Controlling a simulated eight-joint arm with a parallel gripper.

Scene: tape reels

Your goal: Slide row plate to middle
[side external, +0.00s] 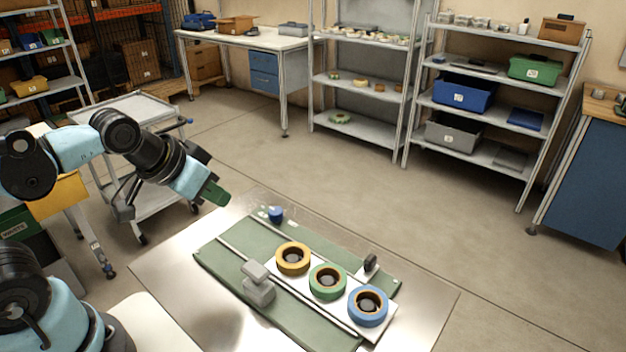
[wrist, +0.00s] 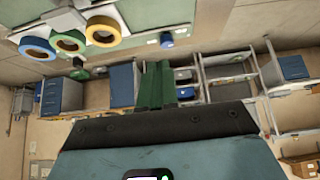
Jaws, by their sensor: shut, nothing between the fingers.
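The white row plate (side external: 381,331) lies on the green board (side external: 222,258), toward the board's right end in the side view. It carries a yellow reel (side external: 293,259), a green reel (side external: 328,281) and a blue reel (side external: 368,306) in a line. A grey block (side external: 258,284) stands on the board beside the plate. My gripper (side external: 216,194) is shut and empty, raised above and left of the board, apart from everything. In the wrist view its green fingers (wrist: 155,86) are together, with the reels at upper left.
A blue knob (side external: 276,214) stands at the board's far left edge, and a dark upright knob (side external: 370,263) stands behind the plate. The metal table (side external: 165,272) is bare around the board. A cart (side external: 140,112) and shelves (side external: 500,100) stand beyond it.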

